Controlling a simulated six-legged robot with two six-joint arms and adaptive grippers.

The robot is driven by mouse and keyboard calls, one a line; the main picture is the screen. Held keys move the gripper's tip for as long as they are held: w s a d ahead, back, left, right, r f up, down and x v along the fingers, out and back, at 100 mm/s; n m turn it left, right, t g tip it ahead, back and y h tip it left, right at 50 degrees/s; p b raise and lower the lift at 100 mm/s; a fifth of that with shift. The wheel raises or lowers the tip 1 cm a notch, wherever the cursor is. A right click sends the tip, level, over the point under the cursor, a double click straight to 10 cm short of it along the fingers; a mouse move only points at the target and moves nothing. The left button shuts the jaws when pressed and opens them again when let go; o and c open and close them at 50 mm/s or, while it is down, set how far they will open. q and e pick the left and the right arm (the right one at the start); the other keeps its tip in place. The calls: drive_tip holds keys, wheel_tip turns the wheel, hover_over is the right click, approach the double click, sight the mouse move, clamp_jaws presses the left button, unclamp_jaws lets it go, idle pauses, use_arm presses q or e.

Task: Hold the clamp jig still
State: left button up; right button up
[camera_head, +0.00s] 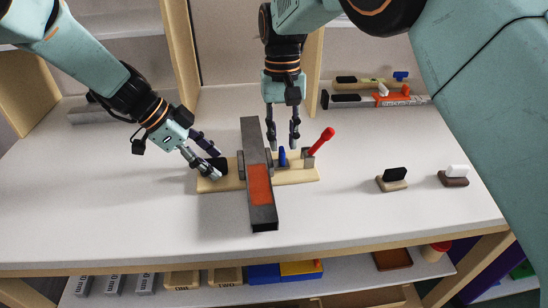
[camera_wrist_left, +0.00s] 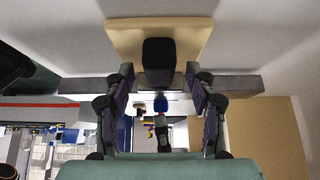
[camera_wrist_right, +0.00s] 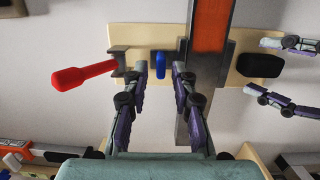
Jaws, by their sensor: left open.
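The clamp jig is a pale wooden base (camera_head: 300,176) lying on the white table, with a black block (camera_head: 217,166) at its left end, a small blue piece (camera_head: 282,158) and a red handle (camera_head: 322,140) at the right. A long grey bar with an orange-red patch (camera_head: 260,185) lies across the base. My left gripper (camera_head: 205,160) is open at the black block, which shows between its fingers in the left wrist view (camera_wrist_left: 158,60). My right gripper (camera_head: 282,148) is open just over the blue piece, which shows between its parted fingertips in the right wrist view (camera_wrist_right: 160,66).
Two small brush-like blocks, one black-topped (camera_head: 393,178) and one white-topped (camera_head: 455,175), stand at the right. Levels and tools (camera_head: 375,98) lie at the back right. A lower shelf (camera_head: 350,275) holds boxes and blocks. The table front is clear.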

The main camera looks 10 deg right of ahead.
use_arm(q)
drive_tip(key=v, duration=1.1)
drive_tip(key=shift+s+f, duration=0.1)
drive_tip(key=shift+s, duration=0.05)
